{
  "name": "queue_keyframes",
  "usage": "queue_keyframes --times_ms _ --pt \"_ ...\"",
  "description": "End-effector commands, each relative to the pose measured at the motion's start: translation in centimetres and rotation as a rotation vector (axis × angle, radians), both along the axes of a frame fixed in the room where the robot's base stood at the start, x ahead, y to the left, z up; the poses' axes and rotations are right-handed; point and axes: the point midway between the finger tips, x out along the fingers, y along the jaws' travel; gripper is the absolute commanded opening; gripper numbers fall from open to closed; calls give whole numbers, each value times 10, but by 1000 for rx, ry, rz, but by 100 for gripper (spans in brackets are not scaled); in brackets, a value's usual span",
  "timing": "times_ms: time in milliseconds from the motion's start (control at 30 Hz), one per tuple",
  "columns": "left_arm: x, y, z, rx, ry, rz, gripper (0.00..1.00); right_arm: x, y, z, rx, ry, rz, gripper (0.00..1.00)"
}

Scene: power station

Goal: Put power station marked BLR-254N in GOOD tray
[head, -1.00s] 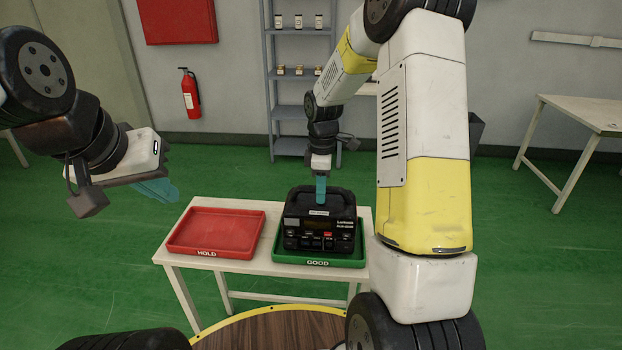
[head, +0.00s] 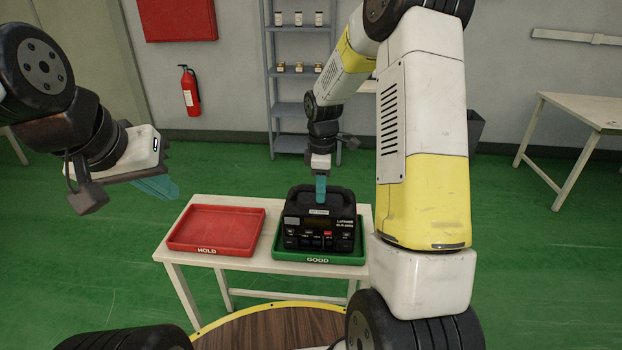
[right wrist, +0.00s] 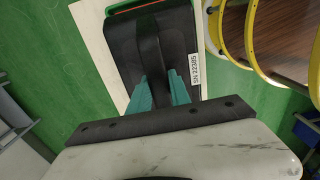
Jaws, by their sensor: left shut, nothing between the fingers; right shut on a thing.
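The black power station (head: 320,226) is in the green GOOD tray (head: 318,261) on the white table, its buttoned front facing me. The model lettering on its front is too small to read surely. My right gripper (head: 320,190) is shut on its top handle from above. In the right wrist view the teal fingers (right wrist: 160,90) close on the dark power station (right wrist: 150,45), which has a label reading SN 22385. Whether its base rests fully on the tray floor I cannot tell. My left gripper (head: 158,188) is shut and empty, in the air at the left.
The red HOLD tray (head: 215,230) is empty, left of the GOOD tray on the same table (head: 262,262). A grey shelf with small jars (head: 298,68) stands behind. A round wooden surface (head: 270,328) with a yellow rim is in front. Another table (head: 590,115) is far right.

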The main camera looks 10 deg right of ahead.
Motion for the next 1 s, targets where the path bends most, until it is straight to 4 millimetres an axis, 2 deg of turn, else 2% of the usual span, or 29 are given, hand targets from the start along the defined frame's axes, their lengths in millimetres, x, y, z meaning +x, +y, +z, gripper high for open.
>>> queue_keyframes --times_ms 300,333,433,467,767,867,1000 --pt "0 0 0 0 0 0 0 2 0 -1 0 -7 0 0" --pt "0 0 0 0 0 0 0 2 0 -1 1 -8 0 28" --pt "0 0 0 0 0 0 0 2 0 -2 0 -6 0 47" --pt "0 0 0 0 0 0 0 2 0 -2 1 -5 0 49" --pt "0 0 0 0 0 0 0 -1 0 -4 0 3 0 49" --pt "0 0 0 0 0 0 0 0 0 5 0 0 -1 49" --pt "0 0 0 0 0 0 0 1 -1 29 0 -5 -2 49"
